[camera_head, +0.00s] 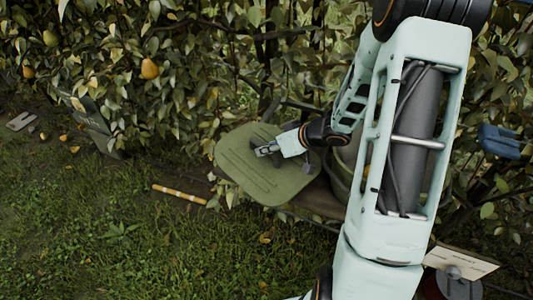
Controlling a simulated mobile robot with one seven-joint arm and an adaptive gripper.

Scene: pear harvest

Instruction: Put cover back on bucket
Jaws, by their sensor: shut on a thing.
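The cover (247,185) is a flat olive-green panel with rounded corners and raised ribs. My gripper (264,150) is shut on the cover near its middle and holds it tilted, in front of the hedge. The bucket (348,160) seems to be the green, rounded container just right of the cover, behind my arm. My arm and the cover hide most of it, so its opening cannot be made out.
A brown plank or bench edge (322,201) runs below the cover. A yellowish stick (180,194) lies on the grass. Pears (149,69) hang in the leaves. The front-left grass is clear.

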